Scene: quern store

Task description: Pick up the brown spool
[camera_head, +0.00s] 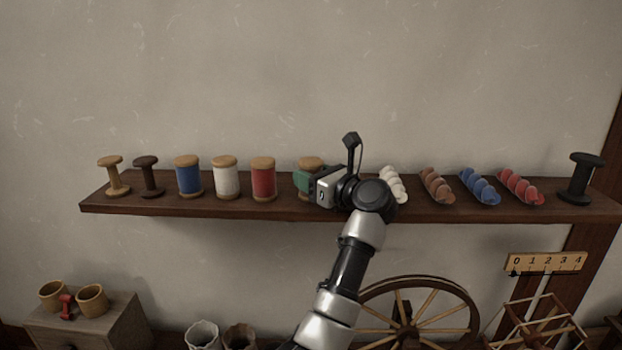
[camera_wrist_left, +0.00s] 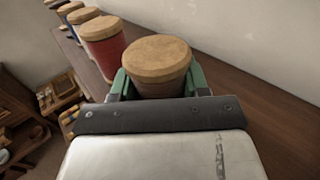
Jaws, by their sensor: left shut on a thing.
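The brown spool (camera_head: 311,162) stands upright at the shelf's middle, to the right of the red spool, with its wooden top showing. My left gripper (camera_head: 304,181) is shut on it, and its green fingers and body hide most of the thread. In the left wrist view the round wooden top of the brown spool (camera_wrist_left: 157,58) sits between the two green fingers of the gripper (camera_wrist_left: 160,82), with a little brownish thread below the rim. The spool's base appears to be at shelf level; I cannot tell whether it touches. My right gripper is not in view.
The shelf (camera_head: 230,208) also holds a red spool (camera_head: 263,180), a white spool (camera_head: 225,178), a blue spool (camera_head: 188,178) and bare spools to the left. White skeins (camera_head: 393,184) and coloured ones lie to the right. A spinning wheel (camera_head: 415,310) stands below. The space above is clear.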

